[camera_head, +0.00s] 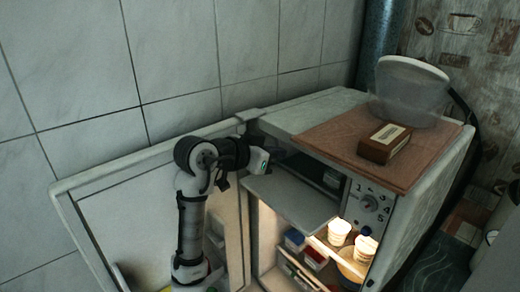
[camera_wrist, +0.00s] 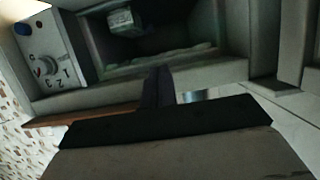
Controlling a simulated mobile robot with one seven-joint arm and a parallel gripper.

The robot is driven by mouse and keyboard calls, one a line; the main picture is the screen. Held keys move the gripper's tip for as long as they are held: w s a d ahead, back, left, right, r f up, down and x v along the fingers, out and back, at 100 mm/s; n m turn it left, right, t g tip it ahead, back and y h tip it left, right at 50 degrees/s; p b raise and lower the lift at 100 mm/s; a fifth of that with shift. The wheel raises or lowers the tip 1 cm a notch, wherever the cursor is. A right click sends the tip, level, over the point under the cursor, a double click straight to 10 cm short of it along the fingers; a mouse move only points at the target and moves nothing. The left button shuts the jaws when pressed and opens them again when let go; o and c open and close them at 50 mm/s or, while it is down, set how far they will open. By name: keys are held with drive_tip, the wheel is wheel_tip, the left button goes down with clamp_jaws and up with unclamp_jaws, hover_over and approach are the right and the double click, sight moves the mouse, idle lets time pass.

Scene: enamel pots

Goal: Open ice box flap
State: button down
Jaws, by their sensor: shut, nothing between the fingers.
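The ice box flap (camera_head: 290,203) is a pale flat panel at the top of the fridge opening. It stands swung down and out, roughly level, below the ice box mouth. The dark ice box (camera_head: 322,172) is exposed behind it; its inside also shows in the wrist view (camera_wrist: 160,35). My gripper (camera_head: 276,156) is at the flap's upper left, near the ice box mouth. In the wrist view my shut, empty fingers (camera_wrist: 158,88) point at the ice box opening. Whether they touch the flap cannot be told.
The fridge door (camera_head: 130,205) is wide open at left, behind my arm. A control dial (camera_head: 370,203) is right of the ice box. Lit tubs (camera_head: 340,231) stand below the flap. A brown box (camera_head: 384,143) and a clear bowl (camera_head: 410,90) are on top.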

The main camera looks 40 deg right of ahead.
sight(261, 199)
drive_tip(key=f, duration=0.2)
drive_tip(key=f+p, duration=0.1)
drive_tip(key=f, duration=0.1)
drive_tip(key=shift+a, duration=0.2)
idle(0.3)
drive_tip(key=a+f+h+b, duration=0.1)
drive_tip(key=f+b, duration=0.1)
drive_tip(key=b, duration=0.2)
drive_tip(key=a+f+h+b, duration=0.1)
drive_tip(key=f+h+b, duration=0.1)
drive_tip(key=b, duration=0.3)
drive_tip(key=a+f+h+b, duration=0.1)
drive_tip(key=f+h+b, duration=0.1)
drive_tip(key=b, duration=0.3)
drive_tip(key=shift+s+a+f+t, duration=0.15)
drive_tip(key=shift+a+f+t, duration=0.1)
drive_tip(key=shift+f+t, duration=0.25)
drive_tip(key=shift+a+f+b, duration=0.1)
drive_tip(key=shift+f+b, duration=0.3)
drive_tip(key=shift+b, duration=0.4)
drive_tip(key=shift+f+g, duration=0.1)
drive_tip(key=shift+g, duration=0.2)
